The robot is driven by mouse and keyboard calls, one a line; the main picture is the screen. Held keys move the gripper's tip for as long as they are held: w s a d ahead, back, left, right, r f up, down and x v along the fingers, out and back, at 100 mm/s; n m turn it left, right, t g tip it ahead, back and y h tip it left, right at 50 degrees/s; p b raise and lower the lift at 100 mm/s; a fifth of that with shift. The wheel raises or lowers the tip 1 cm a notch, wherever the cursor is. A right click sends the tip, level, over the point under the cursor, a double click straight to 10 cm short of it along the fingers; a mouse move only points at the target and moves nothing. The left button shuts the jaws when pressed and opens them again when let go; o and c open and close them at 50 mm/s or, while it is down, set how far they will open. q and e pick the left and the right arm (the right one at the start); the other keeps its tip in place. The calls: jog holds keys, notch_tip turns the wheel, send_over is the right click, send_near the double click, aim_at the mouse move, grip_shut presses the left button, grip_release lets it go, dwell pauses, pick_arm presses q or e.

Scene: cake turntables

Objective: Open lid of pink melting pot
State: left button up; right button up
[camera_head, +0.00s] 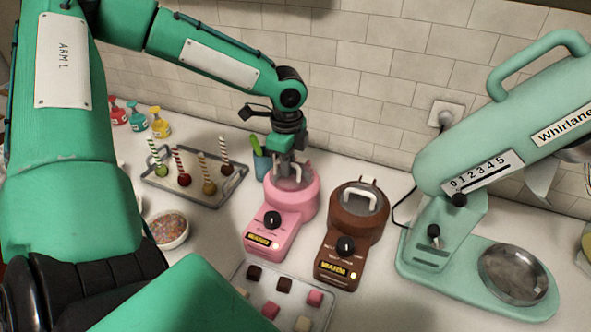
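The pink melting pot (272,229) stands on the counter near the middle, with a black knob and a small display on its front. Its lid is on top, mostly hidden behind my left gripper (292,172). My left arm reaches over from the left, and the gripper points down at the lid handle. The fingers are small and overlap the handle, so I cannot tell whether they are open or shut on it. My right gripper is not in view.
A brown melting pot (342,255) stands close on the right. A teal stand mixer (437,245) fills the right side. A tray of cake pops (228,187) and a blue cup (262,166) are left and behind. A sweets tray (267,303) lies in front. A tiled wall (400,95) closes the back.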

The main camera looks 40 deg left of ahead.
pick_arm(q)
jog(key=shift+w+a+r+p, duration=0.15)
jog(key=shift+w+r+p, duration=0.35)
jog(key=shift+r, duration=0.15)
jog(key=shift+w+a+r+p, duration=0.15)
jog(key=shift+w+r+p, duration=0.3)
jog(key=shift+r, duration=0.2)
jog(key=shift+w+a+r+p, duration=0.3)
jog(key=shift+w+r+p, duration=0.25)
jog(key=shift+w, duration=0.25)
jog(key=shift+w+a+r+p, duration=0.2)
jog(key=shift+w+r, duration=0.1)
jog(key=shift+w, duration=0.3)
jog(key=shift+w+a+r+p, duration=0.15)
jog(key=shift+w+r+p, duration=0.1)
jog(key=shift+w, duration=0.35)
jog(key=w+a, duration=0.1)
jog(key=w, duration=0.2)
jog(key=w+a+f+b, duration=0.1)
jog(key=w, duration=0.2)
jog(key=w+a+f+b, duration=0.1)
jog(key=w, duration=0.2)
jog(key=shift+w, duration=0.35)
jog(key=o, duration=1.2)
jog(key=shift+r, duration=0.1)
jog(key=shift+o, duration=0.2)
notch_tip(320, 180, up, 7)
jog(key=p, duration=0.4)
jog(key=shift+p, duration=0.3)
